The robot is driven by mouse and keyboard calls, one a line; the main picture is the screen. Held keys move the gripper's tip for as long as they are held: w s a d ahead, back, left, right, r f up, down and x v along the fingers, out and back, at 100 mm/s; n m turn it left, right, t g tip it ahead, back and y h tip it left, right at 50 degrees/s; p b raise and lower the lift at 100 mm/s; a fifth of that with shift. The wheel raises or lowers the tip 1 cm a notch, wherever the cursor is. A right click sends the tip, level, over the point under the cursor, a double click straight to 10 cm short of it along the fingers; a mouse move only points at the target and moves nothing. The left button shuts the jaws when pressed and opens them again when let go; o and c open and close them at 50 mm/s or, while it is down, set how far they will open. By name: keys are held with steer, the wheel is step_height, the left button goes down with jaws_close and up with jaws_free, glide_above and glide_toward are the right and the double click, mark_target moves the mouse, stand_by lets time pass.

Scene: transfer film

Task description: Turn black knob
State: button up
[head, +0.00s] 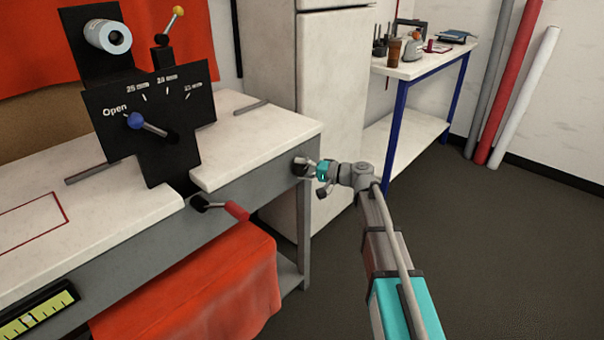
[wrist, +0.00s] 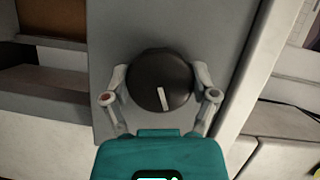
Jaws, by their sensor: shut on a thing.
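The black knob (wrist: 160,79) is round with a white pointer line. It sits on the grey front panel of the bench, and in the wrist view the line points down and slightly to the right. In the head view the knob (head: 299,167) shows at the right end of the bench front, partly hidden by my gripper. My gripper (head: 310,168) is shut on the knob. In the wrist view my gripper (wrist: 160,90) has one finger against each side of it.
The bench (head: 240,125) carries a black panel (head: 150,105) with a blue-tipped lever near "Open". A red-handled crank (head: 236,211) sticks out from the bench front, left of my gripper. A white cabinet (head: 335,90) stands behind. The floor to the right is clear.

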steer(key=shift+f+m+y, duration=0.1)
steer(key=shift+m+y, duration=0.2)
steer(key=shift+m, duration=0.2)
steer(key=shift+b, duration=0.3)
steer(key=o, duration=1)
steer(key=shift+d, duration=0.1)
steer(key=v, duration=0.7)
steer(key=shift+s, duration=0.25)
